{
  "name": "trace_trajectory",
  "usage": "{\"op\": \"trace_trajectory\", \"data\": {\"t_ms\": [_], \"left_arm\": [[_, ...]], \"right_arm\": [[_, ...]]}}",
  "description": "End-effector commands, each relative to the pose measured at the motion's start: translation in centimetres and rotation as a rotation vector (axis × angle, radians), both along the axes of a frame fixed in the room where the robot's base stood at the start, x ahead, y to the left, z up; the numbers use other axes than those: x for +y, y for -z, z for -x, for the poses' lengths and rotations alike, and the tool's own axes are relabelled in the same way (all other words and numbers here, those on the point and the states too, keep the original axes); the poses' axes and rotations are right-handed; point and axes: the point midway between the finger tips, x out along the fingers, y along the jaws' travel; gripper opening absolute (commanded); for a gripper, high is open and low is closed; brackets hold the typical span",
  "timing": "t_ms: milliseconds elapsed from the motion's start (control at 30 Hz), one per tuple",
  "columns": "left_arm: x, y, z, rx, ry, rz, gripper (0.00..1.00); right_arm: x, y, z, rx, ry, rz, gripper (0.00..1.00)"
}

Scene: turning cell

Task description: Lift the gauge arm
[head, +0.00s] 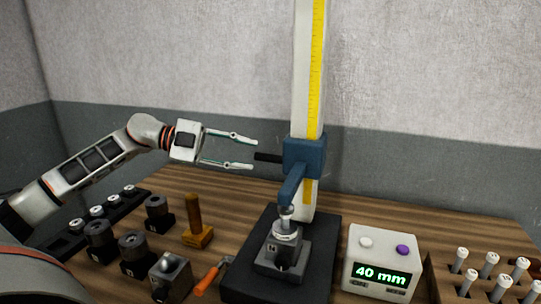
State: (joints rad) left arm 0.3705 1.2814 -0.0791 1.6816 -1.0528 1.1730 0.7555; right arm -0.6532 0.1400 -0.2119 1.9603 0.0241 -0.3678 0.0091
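The height gauge has a white column (306,75) with a yellow scale, standing on a dark base (318,255). Its blue carriage (305,157) carries the gauge arm (292,188), which slants down to the workpiece (286,228) on a grey block (279,262). The arm's tip looks to be at the workpiece's top; contact is unclear. A black handle (269,157) sticks out left from the carriage. My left gripper (254,154) is open, its fingertips above and below the level of the handle's left end. Whether the handle lies between them in depth is unclear. My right gripper is out of view.
A white readout box (380,262) shows "40 mm". Dark cylinders (132,250), a brown-handled stamp-like tool (196,222), a grey block with a ball (171,275) and an orange-handled tool (209,279) lie left. Several pins (489,264) stand right. Wood shows behind the base.

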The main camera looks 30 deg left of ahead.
Motion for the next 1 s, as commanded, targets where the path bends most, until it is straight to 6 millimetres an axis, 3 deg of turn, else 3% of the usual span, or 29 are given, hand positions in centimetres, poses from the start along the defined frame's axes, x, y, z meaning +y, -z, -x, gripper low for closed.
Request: {"op": "trace_trajectory", "data": {"t_ms": [200,400,767,900,1000], "left_arm": [[-2.9,0.3,-1.8,-0.006,0.003,0.003,0.32],[-4.6,0.9,-2.9,-0.002,0.001,0.002,0.32],[-5.0,1.3,-3.2,-0.001,-0.001,-0.001,0.32],[-5.0,1.3,-3.2,-0.001,-0.001,-0.001,0.0],[-5.0,1.3,-3.2,-0.001,-0.001,-0.001,0.0]], "right_arm": [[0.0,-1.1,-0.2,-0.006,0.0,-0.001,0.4],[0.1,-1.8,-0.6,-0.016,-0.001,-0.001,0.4],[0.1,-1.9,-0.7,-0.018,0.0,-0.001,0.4],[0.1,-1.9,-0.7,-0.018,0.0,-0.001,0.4],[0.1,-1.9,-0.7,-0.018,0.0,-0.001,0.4]]}}
